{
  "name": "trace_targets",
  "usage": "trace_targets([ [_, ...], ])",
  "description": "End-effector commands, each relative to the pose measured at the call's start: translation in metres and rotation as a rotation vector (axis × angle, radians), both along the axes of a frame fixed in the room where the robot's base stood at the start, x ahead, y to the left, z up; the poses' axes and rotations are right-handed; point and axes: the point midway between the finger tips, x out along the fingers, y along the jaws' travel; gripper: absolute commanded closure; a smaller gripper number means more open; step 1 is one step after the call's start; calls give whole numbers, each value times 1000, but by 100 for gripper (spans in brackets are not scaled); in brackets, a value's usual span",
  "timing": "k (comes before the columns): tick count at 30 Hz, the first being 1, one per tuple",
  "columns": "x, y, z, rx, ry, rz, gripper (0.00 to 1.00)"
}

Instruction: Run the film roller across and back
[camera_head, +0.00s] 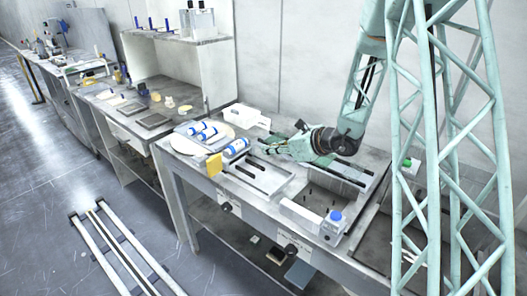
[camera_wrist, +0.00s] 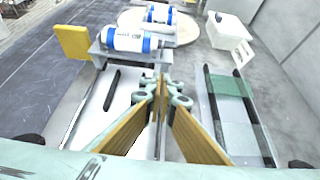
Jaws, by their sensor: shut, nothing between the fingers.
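A blue-and-white cylinder (camera_wrist: 130,40) lies across the grey end of a slotted tray (camera_wrist: 97,105) in the wrist view; it also shows in the head view (camera_head: 236,147). I cannot tell whether it is the film roller. More blue-and-white cylinders (camera_head: 205,132) lie on a round pale platen (camera_head: 183,146) behind it. My gripper (camera_wrist: 160,82) is shut and empty, above the bench beside the tray, with its fingers toward the cylinders. It is apart from the nearest cylinder. In the head view my gripper (camera_head: 262,150) reaches in from the right.
A yellow block (camera_head: 214,165) stands at the tray's left end. A green translucent piece (camera_wrist: 230,86) lies on a dark-railed frame on the right. A white box (camera_wrist: 230,32) stands at the back right.

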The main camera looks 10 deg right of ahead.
Motion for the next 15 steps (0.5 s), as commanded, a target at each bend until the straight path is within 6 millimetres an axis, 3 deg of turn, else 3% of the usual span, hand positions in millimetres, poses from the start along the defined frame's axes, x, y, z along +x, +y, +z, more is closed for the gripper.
trace_targets([
  [15,-50,-38,39,0,-1,-1,100],
])
